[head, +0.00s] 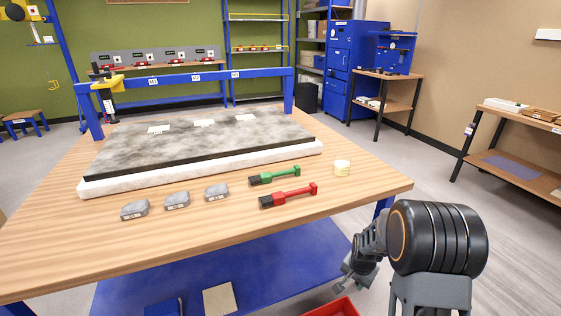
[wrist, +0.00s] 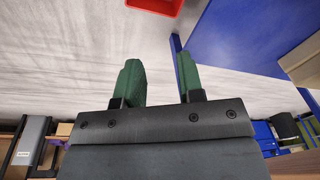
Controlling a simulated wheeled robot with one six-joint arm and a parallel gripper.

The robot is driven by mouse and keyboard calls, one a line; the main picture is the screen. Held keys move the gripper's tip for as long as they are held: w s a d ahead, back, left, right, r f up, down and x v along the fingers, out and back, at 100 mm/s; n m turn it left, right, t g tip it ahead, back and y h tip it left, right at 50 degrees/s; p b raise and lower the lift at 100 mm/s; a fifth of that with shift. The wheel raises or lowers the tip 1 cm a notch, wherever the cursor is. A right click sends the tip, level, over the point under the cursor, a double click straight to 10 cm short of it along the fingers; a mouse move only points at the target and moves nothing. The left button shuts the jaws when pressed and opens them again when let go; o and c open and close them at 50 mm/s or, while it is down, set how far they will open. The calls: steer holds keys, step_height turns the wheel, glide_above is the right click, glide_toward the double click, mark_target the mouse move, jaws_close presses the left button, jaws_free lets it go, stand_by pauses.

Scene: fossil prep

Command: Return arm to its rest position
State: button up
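My arm (head: 437,240) shows at the lower right of the head view, folded beside the right end of the table. My gripper (head: 342,284) hangs low there, partly hidden by my own arm. In the wrist view my gripper (wrist: 160,80) shows two green fingers standing apart, with nothing between them. It is open and empty, and touches nothing that I can see.
The wooden table (head: 380,190) holds a stone slab (head: 220,140), several grey blocks (head: 177,200), a green-handled brush (head: 275,176), a red-handled brush (head: 288,195) and a pale roll (head: 342,167). A red bin (head: 335,307) lies below, near my gripper. Floor at right is clear.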

steer(key=s+a+r+n+p, duration=0.2)
steer(key=s+r+p, duration=0.3)
steer(key=r, duration=0.8)
steer(key=s+a+r+n+t+p, duration=0.1)
steer(key=s+a+r+n+p, duration=0.2)
steer(key=r, duration=1)
steer(key=s+a+r+n+t+p, duration=0.1)
steer(key=s+a+r+n+p, duration=0.1)
steer(key=s+r+p, duration=0.6)
step_height(320, 180, up, 6)
steer(key=shift+a+r+n+p, duration=0.1)
steer(key=shift+a+n+p, duration=0.05)
steer(key=shift+n+p, duration=0.45)
